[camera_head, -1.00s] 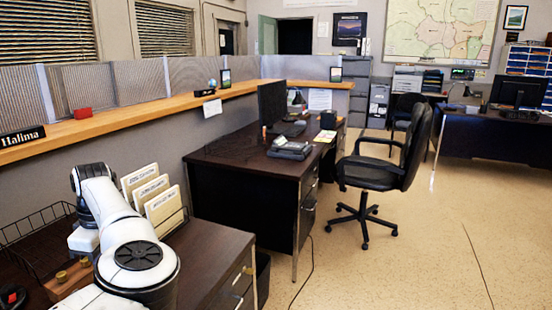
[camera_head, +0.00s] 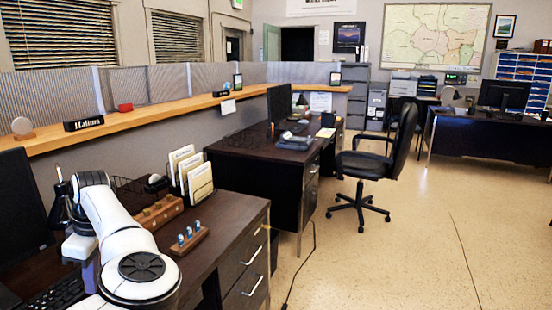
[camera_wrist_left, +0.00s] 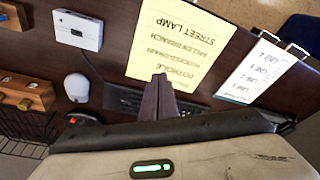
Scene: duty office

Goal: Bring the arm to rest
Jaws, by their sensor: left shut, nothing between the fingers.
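My left arm (camera_head: 130,245) comes in at the lower left of the head view, bent over the near desk (camera_head: 232,213). In the left wrist view, my left gripper (camera_wrist_left: 165,98) is shut and empty, its two dark fingers together. The fingers point over a yellow printed sheet (camera_wrist_left: 185,50) and a black keyboard (camera_wrist_left: 125,100). I cannot tell from this view whether they touch anything. In the head view the fingertips are not clear behind the arm. My right gripper is in neither view.
File folders (camera_head: 198,182), a wooden block (camera_head: 158,212) and a small rack with blue-topped pieces (camera_head: 188,238) stand near my arm. A dark monitor (camera_head: 22,215) is at the left edge. A chair (camera_head: 372,170) stands right of the far desk (camera_head: 255,155). Open floor (camera_head: 400,260) lies at right.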

